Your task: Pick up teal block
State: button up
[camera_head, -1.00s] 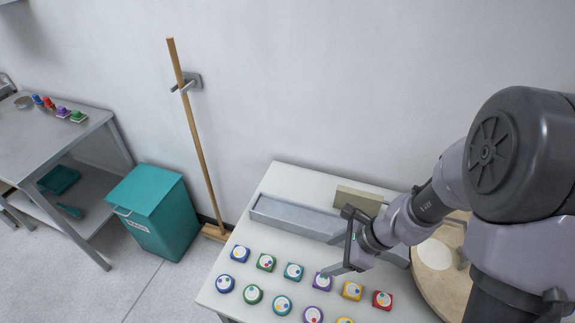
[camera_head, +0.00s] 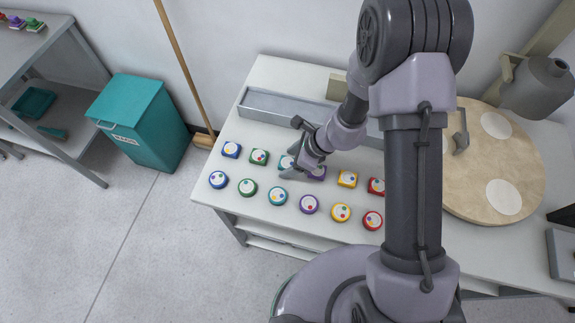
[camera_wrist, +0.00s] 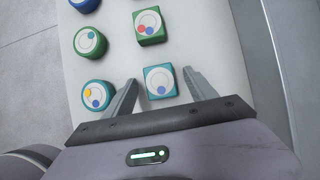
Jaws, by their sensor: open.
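The square teal block (camera_wrist: 160,82) has a white round top with coloured dots and sits on the white table (camera_head: 225,186). In the wrist view it lies between the two fingers of my open gripper (camera_wrist: 160,78), with a gap on each side. In the head view my gripper (camera_head: 291,150) is over this teal block (camera_head: 285,162), hiding part of it. A round teal piece (camera_wrist: 95,94) lies to the left of the left finger in the wrist view, and also shows in the front row (camera_head: 277,196) in the head view.
A green square block (camera_wrist: 149,27) and a green round piece (camera_wrist: 90,41) are close by. A purple block (camera_head: 318,172) is right of my gripper. A long grey tray (camera_head: 285,105) lies behind the rows. A round wooden board (camera_head: 470,185) is at right.

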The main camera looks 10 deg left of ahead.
grip_shut()
jog(key=shift+r, duration=0.1)
